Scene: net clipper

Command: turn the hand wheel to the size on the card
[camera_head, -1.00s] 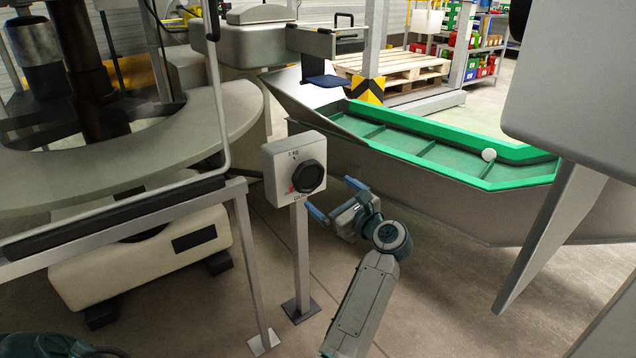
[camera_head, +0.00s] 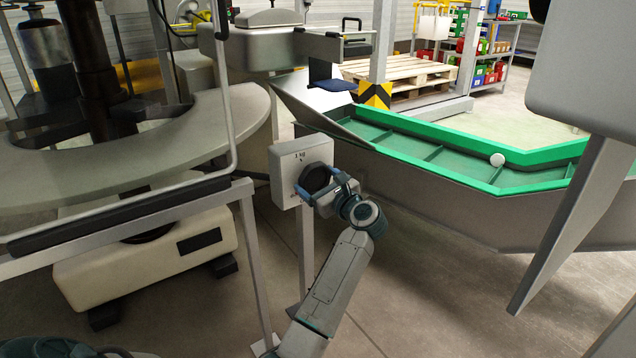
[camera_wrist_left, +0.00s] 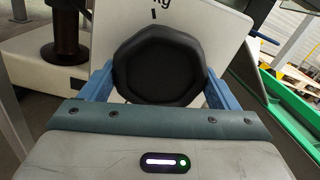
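The black hand wheel (camera_head: 316,178) is on the front of a light grey box (camera_head: 287,160) on a post. In the left wrist view the wheel (camera_wrist_left: 160,65) is a dark, many-sided knob with a short mark and "kg" lettering above it. My left gripper (camera_head: 322,187) is at the wheel, with one blue finger on each side of it. In the left wrist view the gripper (camera_wrist_left: 160,88) has its fingers spread close to the wheel's edges; I cannot tell whether they touch. The lower part of the box face is hidden. No size card is readable. My right gripper is not in view.
A large round grey table (camera_head: 130,145) and a metal rail (camera_head: 130,213) are at the left. A grey panel (camera_head: 575,215) hangs at the right.

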